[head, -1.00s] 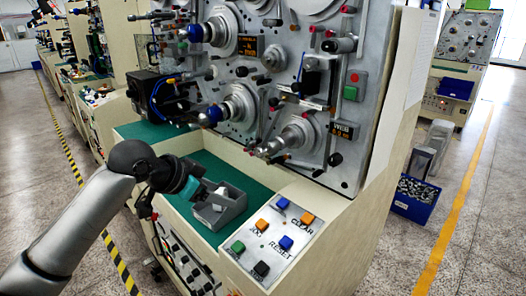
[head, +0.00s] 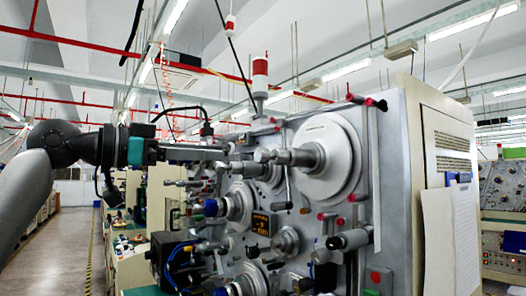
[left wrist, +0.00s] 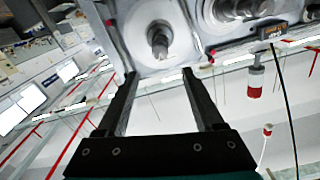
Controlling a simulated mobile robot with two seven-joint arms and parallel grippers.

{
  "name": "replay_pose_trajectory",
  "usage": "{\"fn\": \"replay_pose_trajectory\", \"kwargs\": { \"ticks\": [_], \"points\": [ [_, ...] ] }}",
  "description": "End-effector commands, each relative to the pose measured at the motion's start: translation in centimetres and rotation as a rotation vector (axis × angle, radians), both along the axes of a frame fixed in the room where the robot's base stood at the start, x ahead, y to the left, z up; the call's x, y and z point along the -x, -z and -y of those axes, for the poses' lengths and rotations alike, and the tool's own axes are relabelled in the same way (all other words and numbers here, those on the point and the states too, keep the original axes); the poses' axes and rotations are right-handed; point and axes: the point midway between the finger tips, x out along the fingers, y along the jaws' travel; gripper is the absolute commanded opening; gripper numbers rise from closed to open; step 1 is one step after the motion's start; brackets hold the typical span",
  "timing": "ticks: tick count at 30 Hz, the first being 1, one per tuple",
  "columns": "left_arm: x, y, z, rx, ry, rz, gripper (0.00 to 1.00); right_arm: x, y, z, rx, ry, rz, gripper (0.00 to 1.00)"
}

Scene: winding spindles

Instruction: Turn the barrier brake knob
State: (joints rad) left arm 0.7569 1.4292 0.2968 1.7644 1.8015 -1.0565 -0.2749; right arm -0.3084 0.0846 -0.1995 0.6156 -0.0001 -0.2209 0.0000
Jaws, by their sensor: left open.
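My left gripper (head: 222,153) reaches in from the left at the height of the machine's upper spindles. It is open; the left wrist view shows its two fingers (left wrist: 158,72) apart with nothing between them. Just right of its tips in the head view is a grey metal spindle (head: 285,157) on a large pale disc (head: 338,172). A disc with a short spindle (left wrist: 160,40) lies beyond the fingertips in the left wrist view. I cannot tell which knob is the barrier brake knob. My right gripper is not in view.
The grey winding machine panel (head: 385,215) carries several spindles, blue knobs (head: 210,208) and small red-tipped levers (head: 325,216). A red and white beacon (head: 260,75) stands on top. An aisle (head: 65,240) runs along the left.

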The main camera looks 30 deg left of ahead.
Motion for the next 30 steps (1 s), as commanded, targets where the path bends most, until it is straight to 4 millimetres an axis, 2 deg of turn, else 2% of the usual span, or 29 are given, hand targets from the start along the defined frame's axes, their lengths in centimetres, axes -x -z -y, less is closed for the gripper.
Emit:
{"fn": "replay_pose_trajectory", "kwargs": {
  "ticks": [1, 4, 13, 18, 24, 30],
  "points": [
    [-0.8, -0.4, 0.3, -0.001, 0.0, -0.004, 0.69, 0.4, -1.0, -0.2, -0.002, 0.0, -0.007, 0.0],
    [-2.2, -0.4, 1.0, -0.001, 0.001, -0.004, 0.69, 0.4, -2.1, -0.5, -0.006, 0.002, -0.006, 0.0],
    [-5.8, -0.4, 2.4, 0.001, 0.001, -0.003, 0.69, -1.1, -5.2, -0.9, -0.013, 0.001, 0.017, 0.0],
    [-7.8, -0.4, 3.2, 0.002, 0.002, -0.002, 0.69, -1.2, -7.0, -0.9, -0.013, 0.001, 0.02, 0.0],
    [-9.9, -0.3, 4.1, 0.003, 0.001, -0.001, 0.69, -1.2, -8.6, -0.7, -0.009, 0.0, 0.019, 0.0],
    [-11.3, -0.1, 4.6, 0.001, 0.0, -0.002, 0.69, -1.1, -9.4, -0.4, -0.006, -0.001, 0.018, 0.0]
  ]
}}
